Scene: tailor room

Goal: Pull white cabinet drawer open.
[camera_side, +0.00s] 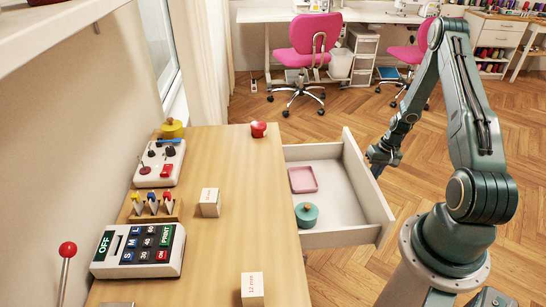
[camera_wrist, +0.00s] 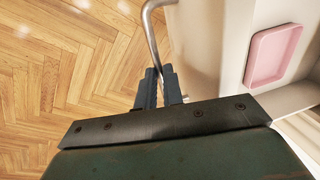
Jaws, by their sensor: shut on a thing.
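The white drawer (camera_side: 370,198) stands pulled out from the right side of the wooden-topped cabinet (camera_side: 225,160), with its inside showing. In the wrist view, part of the drawer (camera_wrist: 230,45) is at the right. A curved metal handle (camera_wrist: 151,25) runs down between the fingers of my gripper (camera_wrist: 160,78). My gripper is shut on this handle. In the side view, my gripper (camera_side: 376,160) is at the outer front of the drawer, and the handle is hard to make out there.
The drawer holds a pink tray (camera_side: 303,179) and a teal lidded pot (camera_side: 306,216). On the cabinet top are a red knob-like object (camera_side: 258,129), labelled blocks (camera_side: 210,204), a keypad (camera_side: 140,252) and a switch box (camera_side: 160,164). Open wooden floor (camera_side: 390,215) lies beyond the drawer front.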

